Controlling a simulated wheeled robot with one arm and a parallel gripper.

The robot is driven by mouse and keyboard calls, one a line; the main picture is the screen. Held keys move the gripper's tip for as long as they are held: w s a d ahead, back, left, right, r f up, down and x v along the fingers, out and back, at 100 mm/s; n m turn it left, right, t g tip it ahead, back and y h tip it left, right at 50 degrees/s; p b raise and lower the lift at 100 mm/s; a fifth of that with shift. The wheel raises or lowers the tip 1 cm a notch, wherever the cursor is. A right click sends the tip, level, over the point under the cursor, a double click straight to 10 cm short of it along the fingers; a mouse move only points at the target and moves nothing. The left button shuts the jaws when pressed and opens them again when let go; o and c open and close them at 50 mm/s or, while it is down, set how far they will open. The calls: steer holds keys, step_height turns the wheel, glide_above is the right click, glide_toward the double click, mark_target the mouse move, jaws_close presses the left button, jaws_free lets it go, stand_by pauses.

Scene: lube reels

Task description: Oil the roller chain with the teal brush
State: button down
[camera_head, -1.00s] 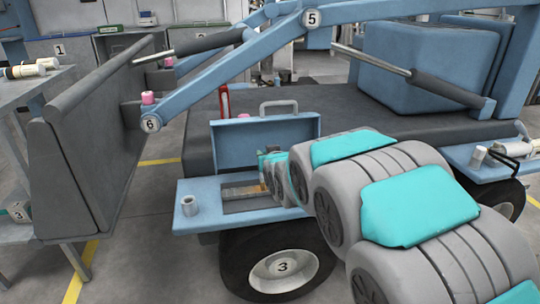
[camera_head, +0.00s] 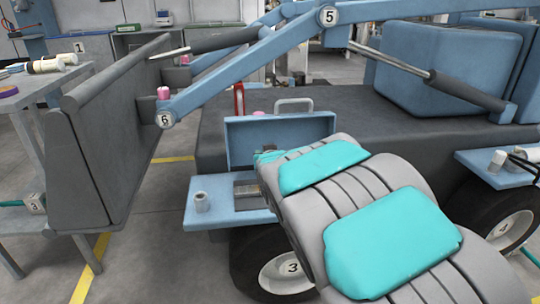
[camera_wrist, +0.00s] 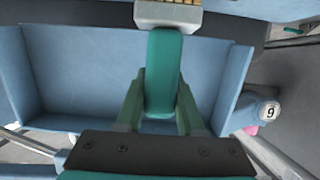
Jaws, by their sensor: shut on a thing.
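My gripper (camera_wrist: 161,85) is shut on the teal brush (camera_wrist: 165,52), with its two green fingers on either side of the handle. The brush points away from the wrist, toward the top of the wrist view. Its pale head and tan bristles (camera_wrist: 168,4) are cut by the picture edge. In the head view my arm reaches over the blue open compartment (camera_head: 226,218) on the machine's side and hides most of what lies in it. The roller chain cannot be made out in either view.
A raised blue lid (camera_head: 290,134) stands behind the compartment. A small metal cup (camera_head: 201,202) sits on its left ledge. The grey bucket (camera_head: 100,150) stands left, with floor free between.

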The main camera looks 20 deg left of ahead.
steer(key=shift+s+a, duration=0.2)
steer(key=shift+a, duration=0.15)
steer(key=shift+s+a+b, duration=0.35)
steer(key=shift+s+a, duration=0.05)
steer(key=shift+a, duration=0.25)
steer(key=shift+s+a+b, duration=0.3)
steer(key=shift+s+a, duration=0.1)
steer(key=shift+a, duration=0.25)
steer(key=shift+a, duration=0.1)
steer(key=shift+s+a+f+b, duration=0.1)
steer(key=shift+s+a+b, duration=0.15)
steer(key=shift+s+a, duration=0.25)
steer(key=shift+s+a+b, duration=0.25)
steer(key=shift+s+a, duration=0.05)
steer(key=shift+a, duration=0.3)
step_height(320, 180, up, 7)
steer(key=shift+r+p, duration=0.1)
steer(key=shift+p, duration=0.45)
